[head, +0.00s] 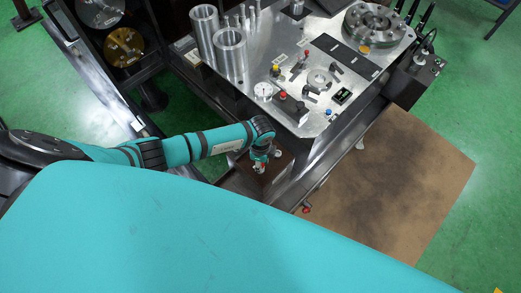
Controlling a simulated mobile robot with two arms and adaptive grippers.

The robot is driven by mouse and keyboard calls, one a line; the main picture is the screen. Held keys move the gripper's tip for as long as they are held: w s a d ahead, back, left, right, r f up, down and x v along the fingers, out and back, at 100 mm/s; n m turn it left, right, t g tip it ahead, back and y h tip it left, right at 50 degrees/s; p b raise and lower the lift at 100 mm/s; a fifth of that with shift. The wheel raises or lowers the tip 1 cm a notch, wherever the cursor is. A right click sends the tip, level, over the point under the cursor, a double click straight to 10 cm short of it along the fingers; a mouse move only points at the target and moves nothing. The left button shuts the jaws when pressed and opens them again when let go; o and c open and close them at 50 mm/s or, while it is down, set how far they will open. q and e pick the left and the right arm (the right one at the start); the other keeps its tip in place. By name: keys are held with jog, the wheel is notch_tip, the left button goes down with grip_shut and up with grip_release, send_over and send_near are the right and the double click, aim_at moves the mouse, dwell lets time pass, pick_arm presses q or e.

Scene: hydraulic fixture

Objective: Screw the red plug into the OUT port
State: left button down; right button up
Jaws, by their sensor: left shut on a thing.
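My left gripper (260,166) hangs just off the front-left edge of the steel fixture plate, lower than its top. It is shut on a small part with a reddish spot, which is too small and covered to make out well; it may be the red plug. On the fixture plate (262,40) there is a small dark block with a red cap (283,95), to the upper right of the gripper. Another red-topped piece (307,54) stands farther back. A blue-topped piece (328,112) is near the front corner. I cannot read which port is OUT. My right gripper is not in view.
Two tall steel cylinders (230,55) stand on the plate's left side. A round gauge (263,91) sits near the front edge. A flanged disc (373,24) is at the back right. A brown mat (395,185) lies on the green floor.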

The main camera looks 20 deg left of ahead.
pick_arm(q)
jog(key=shift+f+b, duration=0.9)
jog(key=shift+f, duration=0.35)
dwell(0.5)
jog(key=m+b, duration=0.1)
jog(key=m, duration=0.5)
jog(key=shift+f, duration=0.1)
jog(key=m, duration=0.4)
jog(key=shift+m+b, duration=0.45)
jog(key=shift+m, duration=0.15)
jog(key=m+b, duration=0.1)
jog(key=m, duration=0.3)
jog(key=shift+f, duration=0.1)
jog(key=c, duration=1.5)
grip_release()
jog(key=shift+m, duration=0.5)
jog(key=shift+c, duration=0.2)
jog(key=o, duration=0.5)
